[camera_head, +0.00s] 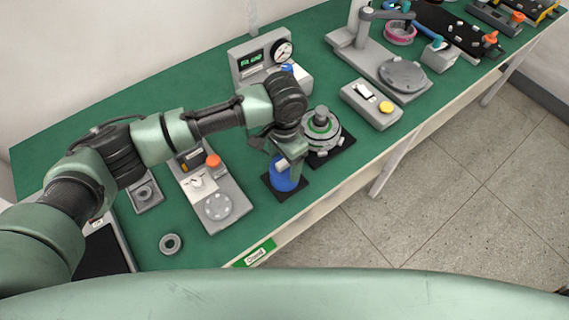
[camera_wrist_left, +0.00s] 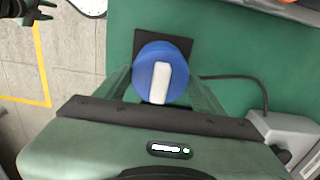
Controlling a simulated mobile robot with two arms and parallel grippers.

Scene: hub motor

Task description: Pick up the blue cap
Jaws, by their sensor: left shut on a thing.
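The blue cap (camera_head: 281,180) is at the front edge of the green table, over a small square black mat (camera_head: 297,189). In the left wrist view the blue cap (camera_wrist_left: 145,60) is round with a white bar across its middle. My left gripper (camera_head: 283,166) is above it, pointing down. In the left wrist view my left gripper (camera_wrist_left: 161,84) has a finger on each side of the cap and is shut on it. I cannot tell whether the cap is clear of the mat. A dark gripper-like part, perhaps my right one, shows at that view's top left corner.
A round hub motor (camera_head: 321,130) on a black mat is close behind and right of the cap. A grey fixture (camera_head: 226,205) with an orange knob stands left, near a grey ring (camera_head: 170,243). A gauge box (camera_head: 262,58) stands behind. The floor is clear at right.

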